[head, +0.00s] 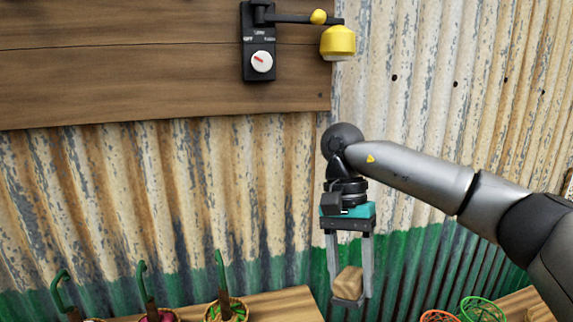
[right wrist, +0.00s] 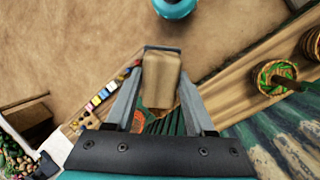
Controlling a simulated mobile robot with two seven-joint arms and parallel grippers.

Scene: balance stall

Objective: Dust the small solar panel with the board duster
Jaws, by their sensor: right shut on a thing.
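My right gripper (head: 349,292) hangs fingers-down in front of the corrugated wall, below the wall lamp. It is shut on the board duster (head: 348,279), a tan wooden block with a grey strip at its lower edge. In the right wrist view the duster (right wrist: 161,82) sits between the two fingers, its grey strip at the far end. It is held clear of the counter. I do not see the small solar panel in either view. My left gripper is not in view.
A yellow lamp (head: 338,42) on a black arm and a dial box (head: 260,40) are on the wooden wall boards (head: 120,60). Baskets with green hooked handles (head: 225,308) stand along the wooden counter (head: 285,304). Red and green baskets (head: 482,309) are lower right.

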